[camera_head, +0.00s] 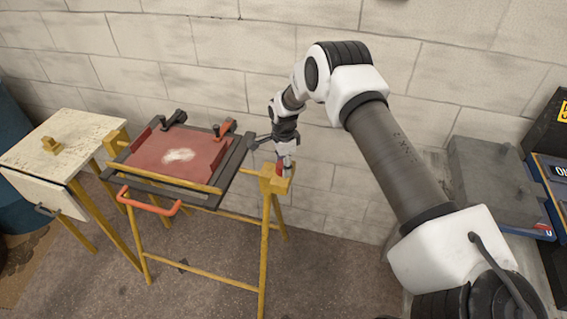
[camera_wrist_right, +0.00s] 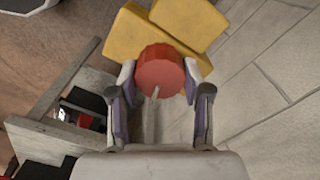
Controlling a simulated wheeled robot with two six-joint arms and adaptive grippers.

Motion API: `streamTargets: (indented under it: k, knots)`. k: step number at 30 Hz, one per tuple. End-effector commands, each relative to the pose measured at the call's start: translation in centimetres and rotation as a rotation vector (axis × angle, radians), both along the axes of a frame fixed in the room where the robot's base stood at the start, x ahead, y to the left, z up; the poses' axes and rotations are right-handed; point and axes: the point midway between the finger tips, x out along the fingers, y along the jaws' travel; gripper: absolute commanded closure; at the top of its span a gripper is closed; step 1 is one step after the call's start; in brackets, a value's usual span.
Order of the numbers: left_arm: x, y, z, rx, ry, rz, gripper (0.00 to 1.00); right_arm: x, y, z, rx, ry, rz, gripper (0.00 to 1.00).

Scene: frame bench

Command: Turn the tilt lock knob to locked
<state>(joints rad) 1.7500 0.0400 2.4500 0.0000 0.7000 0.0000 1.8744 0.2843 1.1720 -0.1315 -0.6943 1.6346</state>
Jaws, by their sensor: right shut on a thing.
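The tilt lock knob is a round red knob (camera_wrist_right: 160,72) with a pale pointer mark, seen in the right wrist view against a yellow block (camera_wrist_right: 140,32) of the frame. In the head view only a small red part of the knob (camera_head: 281,168) shows at the right end of the yellow frame. My right gripper (camera_wrist_right: 160,82) has a finger on each side of the knob and is shut on it; it also shows in the head view (camera_head: 284,160). The tilting frame holds a red panel (camera_head: 195,150) with a white patch. My left gripper is in neither view.
An orange handle (camera_head: 150,207) juts from the frame's front. A pale side table (camera_head: 75,135) with a yellow knob stands left. A block wall (camera_head: 220,40) is close behind. A grey box (camera_head: 490,170) and dark cases stand at the right.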

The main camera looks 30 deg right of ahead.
Motion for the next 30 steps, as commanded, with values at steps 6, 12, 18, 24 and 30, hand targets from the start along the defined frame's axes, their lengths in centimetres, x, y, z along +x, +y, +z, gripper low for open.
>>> streamTargets:
  k: [6,12,18,24,30]
  knots:
    - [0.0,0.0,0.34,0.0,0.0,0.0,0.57,-0.42,0.08,-0.37,0.001,0.012,-0.126,0.87]
    - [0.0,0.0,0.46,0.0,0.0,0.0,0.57,-0.43,0.08,-0.4,0.001,0.011,-0.189,0.87]
    - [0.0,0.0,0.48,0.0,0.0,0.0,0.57,-0.44,0.08,-0.42,0.001,0.012,-0.209,0.87]
    - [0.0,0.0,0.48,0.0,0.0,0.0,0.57,-0.44,0.08,-0.43,0.001,0.012,-0.21,0.87]
    - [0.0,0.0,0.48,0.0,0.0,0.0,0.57,-0.41,0.07,-0.39,0.001,0.011,-0.209,0.27]
